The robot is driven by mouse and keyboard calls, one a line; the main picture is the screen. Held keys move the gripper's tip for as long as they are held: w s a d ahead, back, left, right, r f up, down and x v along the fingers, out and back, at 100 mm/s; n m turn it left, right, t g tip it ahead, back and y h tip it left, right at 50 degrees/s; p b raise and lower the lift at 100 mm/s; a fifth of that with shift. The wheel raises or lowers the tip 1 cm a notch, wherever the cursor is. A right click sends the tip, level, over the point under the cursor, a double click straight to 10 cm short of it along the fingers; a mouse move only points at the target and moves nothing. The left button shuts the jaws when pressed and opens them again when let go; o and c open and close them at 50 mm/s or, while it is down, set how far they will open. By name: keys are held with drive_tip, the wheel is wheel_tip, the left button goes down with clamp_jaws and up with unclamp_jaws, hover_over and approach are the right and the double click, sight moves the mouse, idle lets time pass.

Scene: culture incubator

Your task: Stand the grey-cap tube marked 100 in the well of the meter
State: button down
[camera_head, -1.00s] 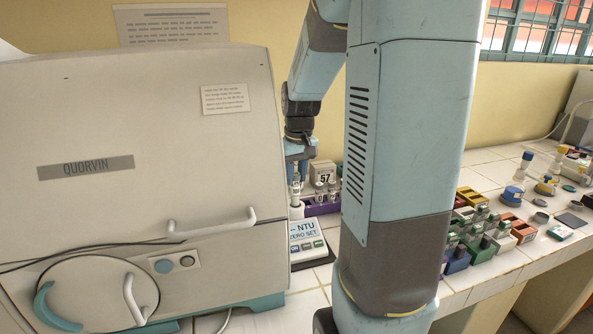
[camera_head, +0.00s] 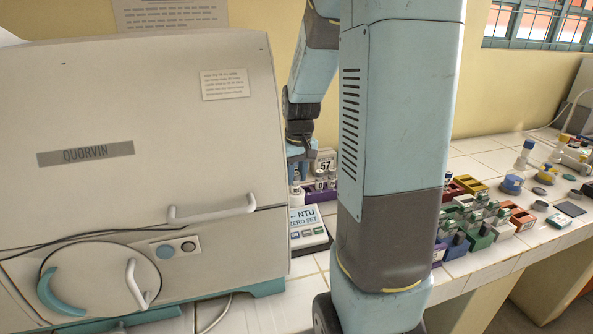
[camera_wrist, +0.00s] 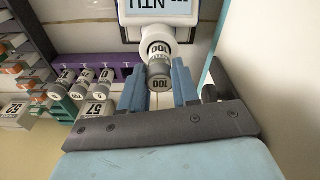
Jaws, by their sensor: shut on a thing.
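The grey-cap tube (camera_wrist: 159,76) marked 100 shows cap-first in the wrist view. My gripper (camera_wrist: 158,90) is shut on it, with one blue finger on each side. The white round well (camera_wrist: 172,48) of the meter (camera_wrist: 190,19) lies directly beyond the tube, lined up with it. I cannot tell how deep the tube's lower end is in the well. In the head view, the meter (camera_head: 307,234) stands beside the incubator with its NTU screen facing up. My gripper (camera_head: 299,157) is just above its well end, and the tube is mostly hidden there.
A purple rack (camera_wrist: 126,69) with several grey-capped tubes stands close beside the meter. A number block (camera_head: 325,163) is behind it. The large incubator (camera_head: 150,130) closes off the left. Coloured blocks (camera_head: 480,225) and small vessels fill the bench at right.

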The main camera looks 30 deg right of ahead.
sight(299, 195)
drive_tip(key=shift+f, duration=1.2)
drive_tip(key=shift+f, duration=0.1)
drive_tip(key=c, duration=0.8)
unclamp_jaws()
drive_tip(key=shift+o, duration=0.2)
wheel_tip(299, 195, up, 14)
drive_tip(key=s, duration=0.1)
drive_tip(key=shift+s+f, duration=0.2)
drive_tip(key=shift+s, duration=0.1)
drive_tip(key=shift+s, duration=0.1)
